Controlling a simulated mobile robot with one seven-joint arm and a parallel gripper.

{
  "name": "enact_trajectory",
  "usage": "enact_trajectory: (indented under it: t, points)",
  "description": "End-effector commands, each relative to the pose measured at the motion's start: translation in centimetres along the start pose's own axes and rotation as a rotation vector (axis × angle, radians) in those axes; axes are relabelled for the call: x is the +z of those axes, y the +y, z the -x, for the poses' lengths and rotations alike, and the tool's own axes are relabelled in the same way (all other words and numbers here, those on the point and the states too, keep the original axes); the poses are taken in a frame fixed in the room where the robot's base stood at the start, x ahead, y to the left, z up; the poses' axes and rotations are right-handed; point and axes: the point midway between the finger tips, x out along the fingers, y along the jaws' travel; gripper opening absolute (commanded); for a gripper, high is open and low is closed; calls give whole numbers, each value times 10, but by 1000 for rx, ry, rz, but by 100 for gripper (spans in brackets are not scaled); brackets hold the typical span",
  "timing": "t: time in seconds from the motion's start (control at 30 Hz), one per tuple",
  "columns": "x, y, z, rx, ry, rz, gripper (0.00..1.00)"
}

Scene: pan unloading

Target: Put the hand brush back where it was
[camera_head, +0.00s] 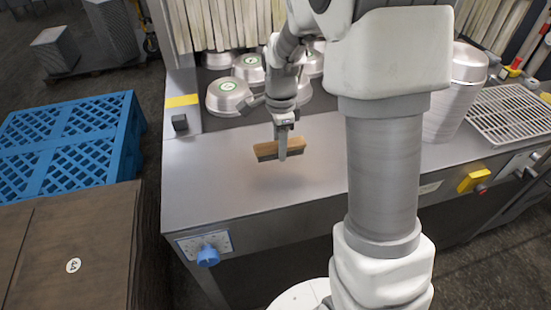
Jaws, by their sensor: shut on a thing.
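The hand brush (265,151) has a tan wooden back and dark bristles facing down. It is over the left part of the grey metal worktop (205,190). My gripper (283,152) points down and is shut on the brush near its middle, with one finger in front of it. A soft shadow shows on the worktop below and in front of the brush, but I cannot tell how high it is held. My arm hides part of the worktop to the right.
Upturned metal pans (228,95) stand behind the brush, under pale hanging strips (215,25). A stack of metal containers (455,95) and a wire rack (508,112) are at right. A blue pallet (70,140) and brown stack (75,240) are at left. The worktop's front left is clear.

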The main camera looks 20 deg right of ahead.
Motion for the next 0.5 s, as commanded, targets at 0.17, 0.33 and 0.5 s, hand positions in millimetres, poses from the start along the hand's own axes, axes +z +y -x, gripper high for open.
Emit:
enact_trajectory:
  t: [0.17,0.33,0.5]
  points:
    - [11,0,-8,1,0,0,0]
    - [11,0,-28,3,0,-1,0]
    - [11,0,-47,1,0,0,0]
